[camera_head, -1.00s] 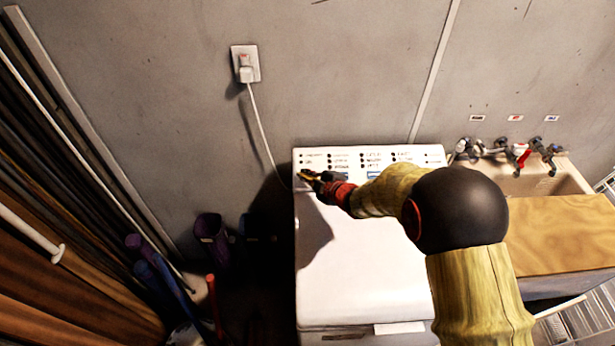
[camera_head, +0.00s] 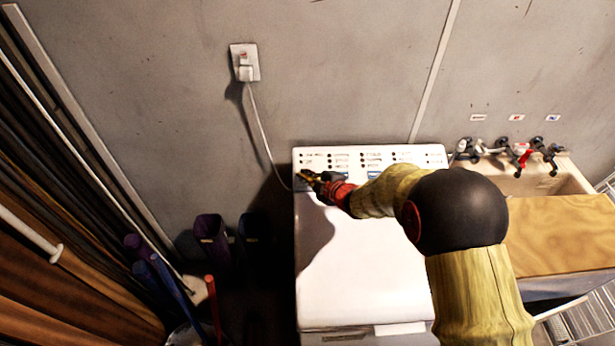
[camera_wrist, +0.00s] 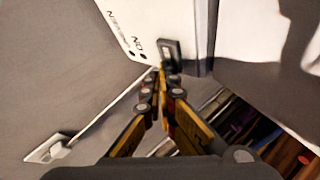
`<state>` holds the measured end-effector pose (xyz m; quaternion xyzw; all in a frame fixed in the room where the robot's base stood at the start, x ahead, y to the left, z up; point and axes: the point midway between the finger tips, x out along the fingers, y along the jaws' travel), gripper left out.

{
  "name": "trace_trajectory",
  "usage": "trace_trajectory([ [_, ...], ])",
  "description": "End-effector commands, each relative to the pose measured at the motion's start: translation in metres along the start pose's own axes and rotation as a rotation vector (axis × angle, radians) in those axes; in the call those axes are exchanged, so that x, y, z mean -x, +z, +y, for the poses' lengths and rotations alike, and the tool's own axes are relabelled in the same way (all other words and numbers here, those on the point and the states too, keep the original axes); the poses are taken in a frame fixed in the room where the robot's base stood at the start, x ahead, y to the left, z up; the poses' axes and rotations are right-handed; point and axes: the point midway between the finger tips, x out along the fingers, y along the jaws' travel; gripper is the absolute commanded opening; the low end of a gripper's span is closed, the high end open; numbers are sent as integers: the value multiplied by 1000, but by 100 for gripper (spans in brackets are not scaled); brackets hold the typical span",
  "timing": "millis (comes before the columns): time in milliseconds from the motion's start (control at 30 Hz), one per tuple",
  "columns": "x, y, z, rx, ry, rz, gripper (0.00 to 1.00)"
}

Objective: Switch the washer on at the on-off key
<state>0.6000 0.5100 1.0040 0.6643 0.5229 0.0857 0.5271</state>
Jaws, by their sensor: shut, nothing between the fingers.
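The white top-loading washer (camera_head: 360,270) stands against the grey wall, with its control panel (camera_head: 415,155) along the back edge. My gripper (camera_head: 303,175) is at the panel's left end, shut and empty. In the wrist view, the gripper tips (camera_wrist: 162,70) meet at the lower end of a dark grey key (camera_wrist: 168,52) on the washer's white panel (camera_wrist: 133,22). "ON" is printed beside the key. The tips look very close to the key; I cannot tell whether they touch it. In the head view the gripper hides the key.
A plug sits in the wall socket (camera_head: 244,62), its cord running down behind the washer. A sink (camera_head: 545,180) with several taps and a wooden board (camera_head: 560,232) are at the right. Tubes (camera_head: 212,235) and long boards (camera_head: 60,250) stand at the left.

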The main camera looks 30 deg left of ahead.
Motion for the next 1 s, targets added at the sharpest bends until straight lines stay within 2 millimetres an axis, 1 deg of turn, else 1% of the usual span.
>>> trace_trajectory([
  [1000,-8,6,-6,0,-1,-1,0],
])
